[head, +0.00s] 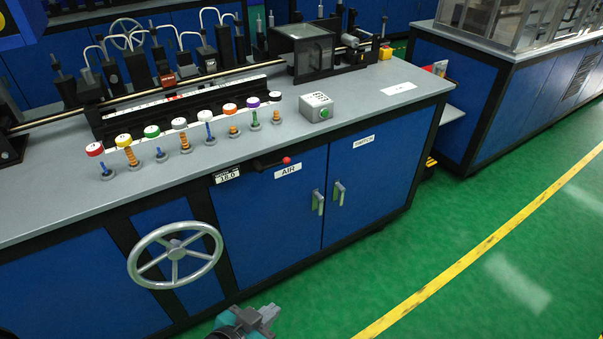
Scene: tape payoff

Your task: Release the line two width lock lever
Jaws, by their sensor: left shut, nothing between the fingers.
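A black lever with a red ball knob (287,160) sticks out from the front edge of the blue machine bench, just above the AIR label. It lies about level, and its knob end points right. I see no label naming it as the width lock. A small counter reading 18.0 (227,175) is left of it. A grey handwheel (175,255) is on the bench front, lower left. My left gripper (267,315) is at the bottom edge, well below the lever and apart from it. It is shut and empty, and partly cut off. My right gripper is not in view.
The grey benchtop (390,110) carries a row of colored knobs on stems, a grey button box (316,106) and black guide hardware at the back. Two cabinet door handles (318,202) protrude from the front. The green floor (440,240) is clear at right.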

